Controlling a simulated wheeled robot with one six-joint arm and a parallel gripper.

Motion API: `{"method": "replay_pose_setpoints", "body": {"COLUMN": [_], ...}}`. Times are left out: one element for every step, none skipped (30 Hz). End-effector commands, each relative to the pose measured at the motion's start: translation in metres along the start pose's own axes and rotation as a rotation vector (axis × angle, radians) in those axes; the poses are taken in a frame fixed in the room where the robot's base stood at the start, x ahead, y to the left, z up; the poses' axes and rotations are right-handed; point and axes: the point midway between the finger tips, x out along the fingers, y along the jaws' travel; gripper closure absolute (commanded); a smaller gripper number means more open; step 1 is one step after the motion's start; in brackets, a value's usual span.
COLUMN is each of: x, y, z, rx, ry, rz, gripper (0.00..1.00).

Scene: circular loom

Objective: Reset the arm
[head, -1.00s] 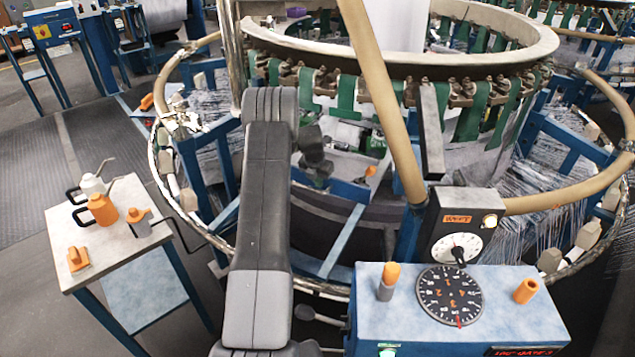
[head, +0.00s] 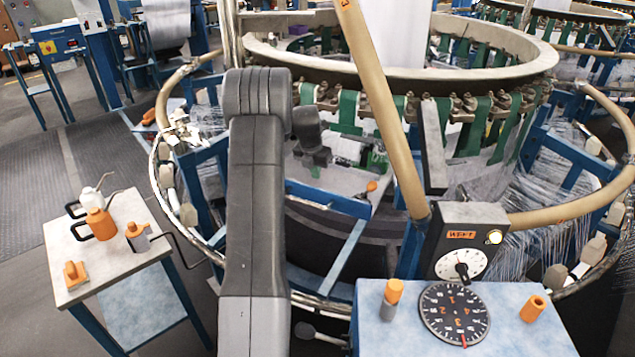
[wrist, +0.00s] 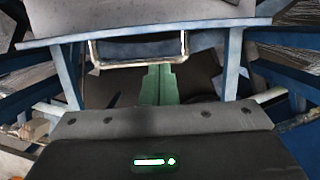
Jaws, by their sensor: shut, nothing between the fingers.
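My gripper (wrist: 159,72) shows in the wrist view as two green fingers pressed together, with nothing between them. They point away from the dark gripper body with its lit green indicator, towards a dark opening under a grey panel (wrist: 140,12) with a blue edge. In the head view my arm reaches forward over the near side of the circular loom (head: 520,68), its wrist bent down inside the frame. The fingers are hard to make out there, and I cannot tell how close they are to the loom parts.
Tan tubes and blue frame bars surround my arm.

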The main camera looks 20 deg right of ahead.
Motion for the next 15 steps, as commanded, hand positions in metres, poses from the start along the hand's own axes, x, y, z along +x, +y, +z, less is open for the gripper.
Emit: {"method": "replay_pose_setpoints", "body": {"x": [-0.0050,-0.0069,-0.0087,-0.0097,-0.0104,-0.0109,-0.0111,-0.0112,-0.0111,-0.0111,-0.0111,-0.0110,-0.0110,-0.0108,-0.0101], "y": [0.0002,0.0002,0.0001,0.0000,0.0000,0.0000,0.0000,0.0000,0.0000,0.0000,0.0000,0.0000,0.0000,0.0000,0.0000], "z": [-0.0001,-0.0003,-0.0006,-0.0008,-0.0009,-0.0011,-0.0011,-0.0011,-0.0012,-0.0012,-0.0012,-0.0012,-0.0012,-0.0012,-0.0012], "rx": [0.000,0.000,0.000,0.000,0.000,0.000,0.000,0.000,-0.001,-0.001,-0.001,-0.001,-0.001,-0.001,-0.001], "ry": [-0.001,0.000,0.001,0.001,0.002,0.002,0.002,0.003,0.003,0.003,0.003,0.003,0.003,0.003,0.003], "rz": [0.001,0.000,0.000,0.000,-0.001,-0.001,-0.001,-0.001,-0.001,-0.001,-0.001,-0.001,-0.001,-0.001,-0.001], "gripper": [1.00,1.00,1.00,1.00,1.00,1.00,1.00,1.00,1.00,1.00,1.00,1.00,1.00,1.00,1.00]}}
